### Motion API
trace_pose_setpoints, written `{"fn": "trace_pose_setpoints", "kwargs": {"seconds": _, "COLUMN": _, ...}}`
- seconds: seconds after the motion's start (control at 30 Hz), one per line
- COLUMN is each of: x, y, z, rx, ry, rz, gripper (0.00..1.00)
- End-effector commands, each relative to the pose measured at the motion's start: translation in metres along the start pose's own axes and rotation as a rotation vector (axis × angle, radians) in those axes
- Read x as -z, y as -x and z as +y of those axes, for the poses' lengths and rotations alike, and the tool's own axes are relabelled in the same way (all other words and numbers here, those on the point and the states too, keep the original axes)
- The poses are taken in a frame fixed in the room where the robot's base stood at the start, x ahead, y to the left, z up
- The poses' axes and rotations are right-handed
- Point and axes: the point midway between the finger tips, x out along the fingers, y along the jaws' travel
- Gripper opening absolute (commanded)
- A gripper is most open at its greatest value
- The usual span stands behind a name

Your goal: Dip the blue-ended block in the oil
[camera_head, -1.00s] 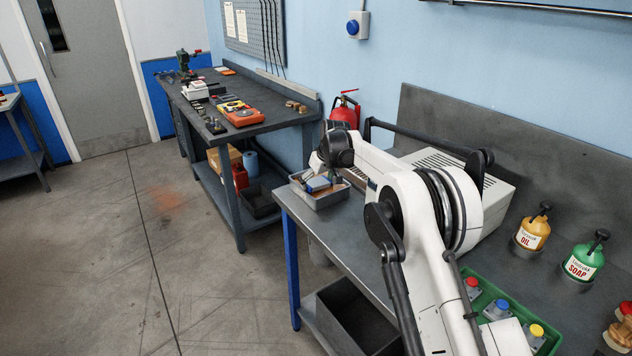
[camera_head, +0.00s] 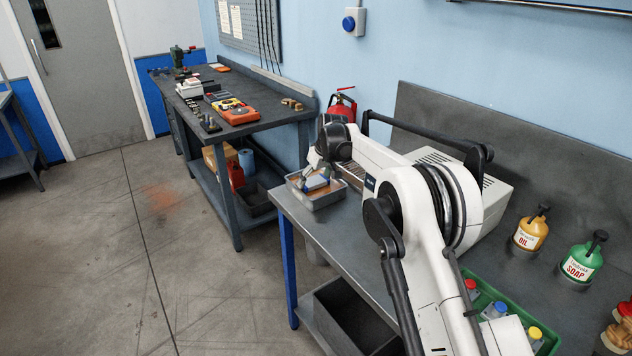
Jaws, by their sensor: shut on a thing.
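My gripper (camera_head: 318,173) is at the far left end of the near bench, over a grey tray (camera_head: 326,202) with a brown surface inside. It is shut on a small pale block with blue on it (camera_head: 316,183), which I take to be the blue-ended block. The block is tilted, low at the tray's opening. At this size I cannot tell whether it touches the brown surface. My fingers and wrist partly hide it. An amber bottle labelled OIL (camera_head: 530,232) stands on the bench at the right.
A green bottle labelled SOAP (camera_head: 581,262) stands beside the oil bottle. A green crate (camera_head: 548,345) at the lower right holds red-, blue- and yellow-topped pieces. A pale vented box (camera_head: 487,197) sits behind my arm. The front bench edge is close to the tray.

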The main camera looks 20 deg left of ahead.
Motion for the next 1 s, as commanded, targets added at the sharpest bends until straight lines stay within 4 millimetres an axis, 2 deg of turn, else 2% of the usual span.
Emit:
{"fn": "trace_pose_setpoints", "kwargs": {"seconds": 0.7, "x": 0.015, "y": 0.034, "z": -0.002, "rx": 0.001, "ry": 0.0, "rz": 0.002, "gripper": 0.21}}
{"fn": "trace_pose_setpoints", "kwargs": {"seconds": 1.0, "x": 0.015, "y": 0.035, "z": -0.002, "rx": 0.001, "ry": 0.0, "rz": 0.002, "gripper": 0.21}}
